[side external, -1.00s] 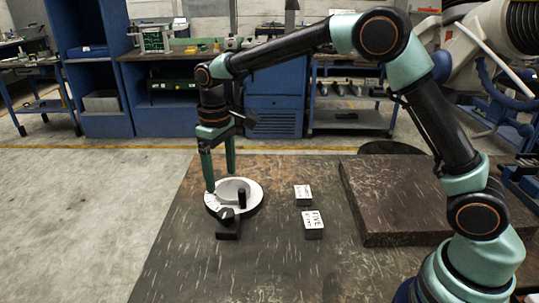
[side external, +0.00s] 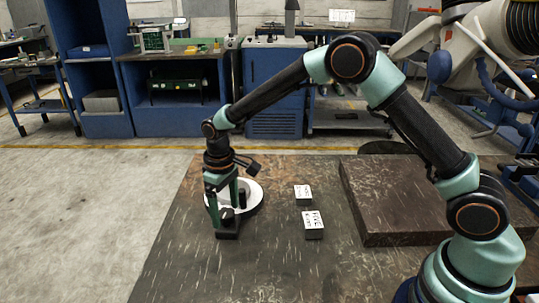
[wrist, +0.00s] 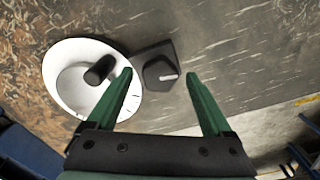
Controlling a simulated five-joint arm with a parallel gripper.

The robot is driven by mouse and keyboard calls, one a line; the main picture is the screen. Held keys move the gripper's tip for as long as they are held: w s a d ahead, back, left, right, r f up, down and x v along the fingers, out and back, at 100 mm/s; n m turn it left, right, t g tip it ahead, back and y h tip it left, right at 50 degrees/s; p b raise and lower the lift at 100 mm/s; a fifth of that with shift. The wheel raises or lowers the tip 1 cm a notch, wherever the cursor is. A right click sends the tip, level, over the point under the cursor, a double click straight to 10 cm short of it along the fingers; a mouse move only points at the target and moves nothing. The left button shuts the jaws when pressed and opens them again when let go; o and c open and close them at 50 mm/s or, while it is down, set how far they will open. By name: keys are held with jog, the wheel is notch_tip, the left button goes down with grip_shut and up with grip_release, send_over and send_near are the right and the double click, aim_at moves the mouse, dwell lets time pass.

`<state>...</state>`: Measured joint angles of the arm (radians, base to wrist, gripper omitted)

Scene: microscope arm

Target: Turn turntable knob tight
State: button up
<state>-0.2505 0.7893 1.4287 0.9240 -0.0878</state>
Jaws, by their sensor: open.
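The turntable (side external: 254,188) is a white round disc with a black upright post on it and marks along its rim. It also shows in the wrist view (wrist: 62,75). The knob (wrist: 157,70) is dark and many-sided with a white pointer line, on a dark block (side external: 228,233) beside the turntable. My gripper (side external: 224,206) is open and points down, one finger on each side of the knob in the side view. In the wrist view the knob lies between the fingertips (wrist: 159,74), with gaps showing. I cannot tell whether the fingertips reach its height.
Two small labelled blocks, one farther back (side external: 303,195) and one nearer (side external: 313,225), stand right of the turntable. A thick dark slab (side external: 400,205) lies farther right. The table (side external: 270,265) is clear in front.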

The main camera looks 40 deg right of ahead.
grip_shut()
jog(key=m, duration=0.7)
jog(key=shift+m, duration=0.4)
jog(key=m, duration=0.4)
jog(key=shift+w+r+m, duration=0.1)
jog(key=shift+m, duration=1.9)
jog(key=shift+d, duration=0.1)
